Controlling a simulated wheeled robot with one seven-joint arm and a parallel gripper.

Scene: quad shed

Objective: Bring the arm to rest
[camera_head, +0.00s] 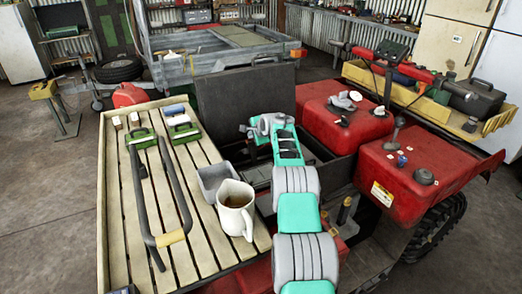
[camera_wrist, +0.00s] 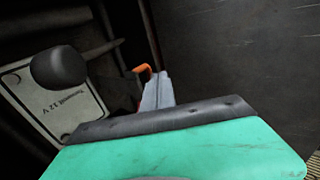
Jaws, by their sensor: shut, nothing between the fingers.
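My arm reaches up from the bottom of the head view over the red quad (camera_head: 418,165). My gripper (camera_head: 248,130) is at its far end, above the dark open bay between the slatted rack and the red body. In the wrist view my gripper (camera_wrist: 158,90) shows its grey fingers together beyond the teal housing, with nothing seen between them. A pale labelled box with a dark round knob (camera_wrist: 58,68) lies to the left of the fingers. A small orange part shows just behind them. The gripper appears apart from these things, but the exact gap cannot be told.
The slatted rack (camera_head: 188,226) carries a white mug (camera_head: 235,208), a grey container (camera_head: 216,178), a bent bar (camera_head: 176,195) and green-handled pieces. A dark upright panel (camera_head: 237,103) stands behind the gripper. A trailer (camera_head: 225,45) stands at the back. Bare floor (camera_head: 50,190) shows at the left.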

